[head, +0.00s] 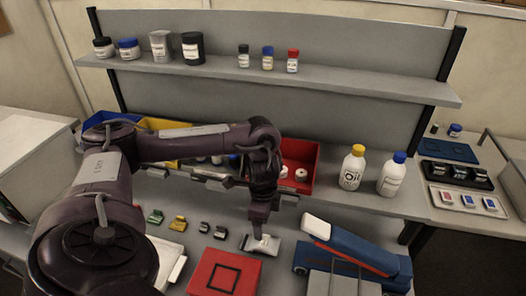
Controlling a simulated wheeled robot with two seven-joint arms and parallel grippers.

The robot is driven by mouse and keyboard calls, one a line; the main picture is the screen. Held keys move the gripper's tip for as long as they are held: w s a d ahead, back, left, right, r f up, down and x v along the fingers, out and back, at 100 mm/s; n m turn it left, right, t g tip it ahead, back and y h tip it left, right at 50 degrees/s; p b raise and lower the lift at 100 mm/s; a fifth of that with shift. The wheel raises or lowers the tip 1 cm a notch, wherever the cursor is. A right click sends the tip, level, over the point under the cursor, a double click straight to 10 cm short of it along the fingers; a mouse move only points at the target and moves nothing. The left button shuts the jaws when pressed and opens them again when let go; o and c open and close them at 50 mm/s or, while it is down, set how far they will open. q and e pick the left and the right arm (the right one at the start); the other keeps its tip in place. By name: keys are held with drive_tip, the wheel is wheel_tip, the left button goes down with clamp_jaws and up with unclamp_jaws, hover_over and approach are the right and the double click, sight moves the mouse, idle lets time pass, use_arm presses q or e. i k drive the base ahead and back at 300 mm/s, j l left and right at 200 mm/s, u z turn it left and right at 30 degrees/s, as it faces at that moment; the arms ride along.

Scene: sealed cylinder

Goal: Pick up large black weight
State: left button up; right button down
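Two small black pieces lie side by side on the grey bench, the left one (204,227) and the right one (220,232). They look like weights; the right one seems slightly larger, but they are too small to be sure. My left gripper (259,230) points down to the right of them, at or just above a silver-grey flat piece (270,246). Whether it touches that piece, and whether its fingers are open or shut, I cannot tell. My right gripper is not in view.
A green piece (155,217) and a gold piece (179,223) lie left of the black ones. A red box (222,275) is in front, a blue and red device (350,250) at right. A red bin (302,158) and bottles (353,168) stand behind.

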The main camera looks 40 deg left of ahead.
sight(221, 233)
drive_tip(key=k, duration=1.5)
